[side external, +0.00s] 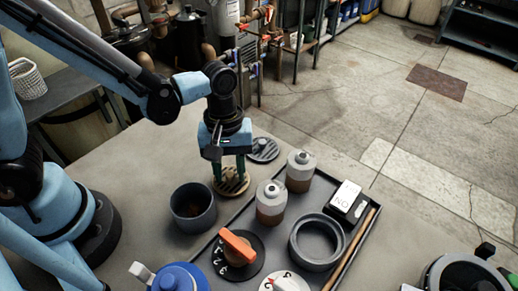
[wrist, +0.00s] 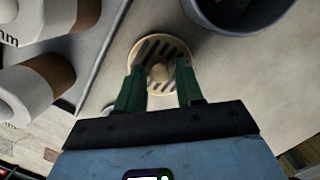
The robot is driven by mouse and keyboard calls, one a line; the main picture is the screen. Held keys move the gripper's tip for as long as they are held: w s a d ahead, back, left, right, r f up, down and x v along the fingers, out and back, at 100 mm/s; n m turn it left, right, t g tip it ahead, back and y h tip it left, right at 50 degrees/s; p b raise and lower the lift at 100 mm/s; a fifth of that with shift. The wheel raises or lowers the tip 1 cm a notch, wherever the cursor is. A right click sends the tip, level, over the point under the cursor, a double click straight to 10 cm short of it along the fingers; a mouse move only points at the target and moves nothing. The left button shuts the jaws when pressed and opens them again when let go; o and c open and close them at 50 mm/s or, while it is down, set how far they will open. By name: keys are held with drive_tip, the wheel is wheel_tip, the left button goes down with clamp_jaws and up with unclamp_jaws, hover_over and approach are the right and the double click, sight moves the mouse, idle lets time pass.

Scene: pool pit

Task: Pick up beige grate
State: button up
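The beige grate (side external: 232,184) is a round slotted disc lying on the grey table, between a dark pot and the tray. In the wrist view the beige grate (wrist: 163,50) has a knob at its centre. My gripper (side external: 230,174) points down over it, and its green fingers partly cover it in the side view. In the wrist view my gripper (wrist: 160,76) is open, with the two fingers apart and the central knob showing between and just beyond the tips. I cannot tell whether the fingers touch the grate.
The dark pot (side external: 193,207) stands close to the left. The black tray (side external: 216,240) at the right holds two bottles, including the front bottle (side external: 270,203), a grey ring (side external: 316,243) and a tester box (side external: 346,201). A dark grate (side external: 263,150) lies behind.

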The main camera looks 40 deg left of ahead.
sight(230, 173)
clamp_jaws()
wheel_tip(230, 173, up, 10)
idle(0.8)
